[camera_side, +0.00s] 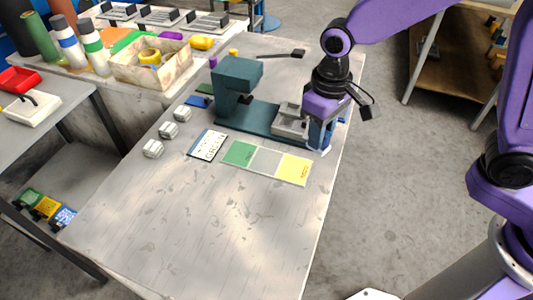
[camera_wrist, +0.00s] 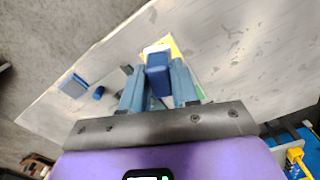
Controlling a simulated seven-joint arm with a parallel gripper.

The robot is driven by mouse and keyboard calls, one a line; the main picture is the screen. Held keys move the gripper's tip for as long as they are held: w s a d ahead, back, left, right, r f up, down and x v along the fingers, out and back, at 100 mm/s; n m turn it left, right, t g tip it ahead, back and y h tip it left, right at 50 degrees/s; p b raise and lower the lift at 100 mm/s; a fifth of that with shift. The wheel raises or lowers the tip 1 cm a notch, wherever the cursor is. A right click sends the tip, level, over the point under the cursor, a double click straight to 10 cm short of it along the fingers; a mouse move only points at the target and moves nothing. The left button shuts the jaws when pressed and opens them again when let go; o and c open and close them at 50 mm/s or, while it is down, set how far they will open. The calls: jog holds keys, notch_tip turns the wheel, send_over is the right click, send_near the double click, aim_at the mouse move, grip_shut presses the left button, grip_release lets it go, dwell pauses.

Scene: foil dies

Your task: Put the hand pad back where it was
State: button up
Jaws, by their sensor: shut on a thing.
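My gripper (camera_side: 320,145) is low over the right edge of the table, beside the teal press (camera_side: 237,80). In the wrist view my gripper (camera_wrist: 157,88) is shut on a blue block with a pale face, which looks like the hand pad (camera_wrist: 158,70). In the side view the pad is mostly hidden by the fingers. Just in front of the gripper lies a strip with a green panel (camera_side: 239,152), a grey panel (camera_side: 266,161) and a yellow panel (camera_side: 294,169). I cannot tell whether the pad touches the table.
A printed card (camera_side: 208,145) lies left of the strip. A grey block (camera_side: 291,122) sits on the press base, close to my gripper. The front of the table is clear.

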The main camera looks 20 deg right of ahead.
jog(key=w+a+f, duration=0.2)
jog(key=w+f, duration=0.1)
jog(key=w+a+f, duration=0.2)
jog(key=w+f, duration=0.1)
jog(key=w+a+f, duration=0.2)
jog(key=w, duration=0.2)
jog(key=shift+w+a+f, duration=0.1)
jog(key=shift+a+f, duration=0.25)
jog(key=shift+f, duration=0.05)
jog(key=shift+w+a+f, duration=0.1)
jog(key=shift+w+f, duration=0.1)
jog(key=shift+f, duration=0.1)
jog(key=shift+w+f, duration=0.1)
jog(key=shift+f, duration=1.5)
jog(key=shift+f, duration=0.15)
jog(key=o, duration=0.9)
jog(key=shift+o, duration=0.2)
